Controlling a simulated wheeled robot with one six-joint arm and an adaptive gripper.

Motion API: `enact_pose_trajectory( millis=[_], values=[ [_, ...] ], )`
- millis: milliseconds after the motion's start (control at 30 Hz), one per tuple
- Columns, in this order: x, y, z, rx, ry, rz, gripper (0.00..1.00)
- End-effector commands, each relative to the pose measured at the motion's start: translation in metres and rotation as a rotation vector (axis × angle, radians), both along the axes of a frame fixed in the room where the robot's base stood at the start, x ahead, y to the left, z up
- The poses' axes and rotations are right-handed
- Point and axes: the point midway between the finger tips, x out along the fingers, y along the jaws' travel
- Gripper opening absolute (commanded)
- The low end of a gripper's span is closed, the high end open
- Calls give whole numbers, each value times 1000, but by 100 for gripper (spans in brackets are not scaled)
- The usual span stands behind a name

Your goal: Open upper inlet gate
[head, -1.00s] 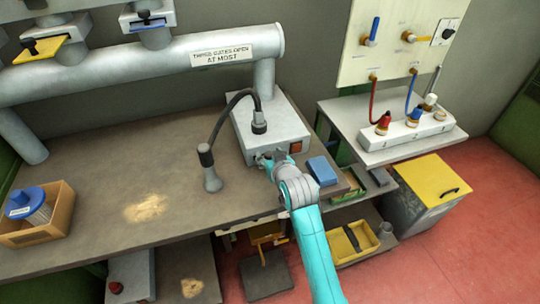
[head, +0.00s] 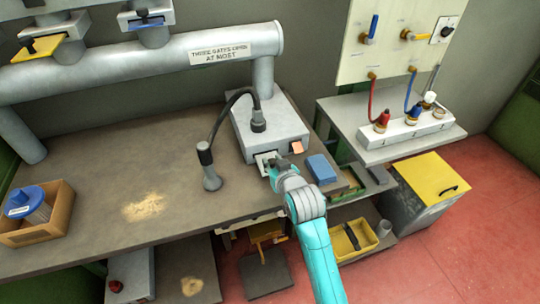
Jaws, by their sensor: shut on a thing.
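My gripper (head: 273,168) is at the front of the grey box (head: 262,125) on the workbench. It is shut on a small part there, mostly hidden by the fingers. A pale flat plate (head: 264,158) shows at the box front just beside the fingertips. I cannot tell whether this is the upper inlet gate. Other slide gates are on the pipe at top left: one with a yellow plate (head: 38,49) and one with a blue plate (head: 146,23). My gripper is far from both.
A sign (head: 222,52) on the pipe limits open gates to three. The bench middle is mostly clear.

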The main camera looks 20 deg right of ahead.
Motion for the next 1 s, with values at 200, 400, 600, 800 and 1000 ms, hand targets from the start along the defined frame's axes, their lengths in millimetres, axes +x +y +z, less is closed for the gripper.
enact_pose_trajectory(
  millis=[200, 400, 600, 800, 1000],
  values=[
    [-14, 0, 0, 0, 1, 0, 0],
    [-14, 0, 0, 0, 1, 0, 0],
    [-14, 0, 0, 0, 1, 0, 55],
    [-14, 0, 0, 0, 1, 0, 55],
    [-25, 0, 4, 0, 0, 0, 55]
  ],
)
